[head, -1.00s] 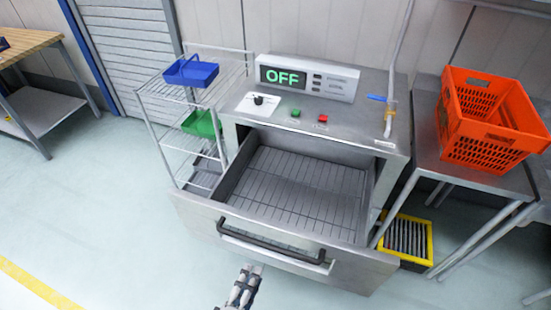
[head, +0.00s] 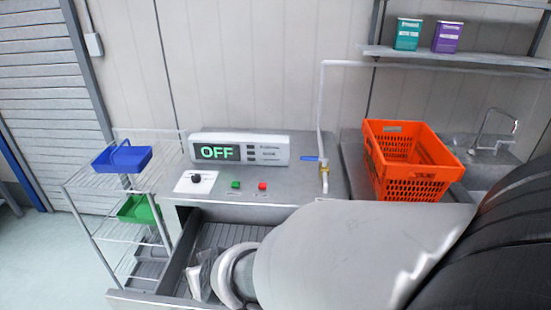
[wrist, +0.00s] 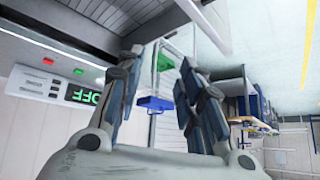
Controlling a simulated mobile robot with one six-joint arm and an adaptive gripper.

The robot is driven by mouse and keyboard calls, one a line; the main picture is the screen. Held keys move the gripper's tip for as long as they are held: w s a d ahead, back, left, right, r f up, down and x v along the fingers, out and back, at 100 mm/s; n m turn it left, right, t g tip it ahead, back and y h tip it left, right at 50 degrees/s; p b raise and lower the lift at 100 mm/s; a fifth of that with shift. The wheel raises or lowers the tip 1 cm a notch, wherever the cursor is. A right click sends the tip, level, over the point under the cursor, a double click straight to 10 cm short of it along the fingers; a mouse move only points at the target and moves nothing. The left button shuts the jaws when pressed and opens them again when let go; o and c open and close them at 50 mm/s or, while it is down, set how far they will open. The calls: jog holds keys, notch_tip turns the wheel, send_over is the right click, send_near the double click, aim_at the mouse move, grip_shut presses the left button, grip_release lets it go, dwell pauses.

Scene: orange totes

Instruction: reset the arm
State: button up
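My arm fills the lower right of the head view, its large grey link and black joint close to the camera. It reaches over the open metal drawer (head: 225,234) and hides much of it. The fingers of my gripper are not clear in the head view. In the wrist view my gripper (wrist: 167,60) has its two fingers spread apart, with nothing between them. That view is turned over, with the display and buttons at the left.
The machine's display (head: 240,150) reads OFF. A wire rack (head: 88,178) at left holds a blue basket (head: 121,159) and a green bin (head: 137,209). An orange tote (head: 410,160) stands at right. A shelf (head: 455,57) with two small boxes hangs above.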

jog(key=s+d+r+m, duration=0.1)
jog(key=s+d+r, duration=0.1)
jog(key=d+r, duration=0.35)
jog(key=s+d+r+m, duration=0.1)
jog(key=s+d+r, duration=0.1)
jog(key=d, duration=0.6)
jog(key=s+d+r+m+g+h, duration=0.1)
jog(key=s+d+m+h, duration=0.1)
jog(key=s+d, duration=0.3)
jog(key=s+d+r+m+h, duration=0.1)
jog(key=s+d+m+h, duration=0.1)
jog(key=s+d, duration=0.4)
jog(key=d, duration=0.4)
jog(key=shift+s+d+g+h, duration=0.15)
jog(key=shift+d+g+h, duration=0.2)
jog(key=shift+g+h, duration=0.05)
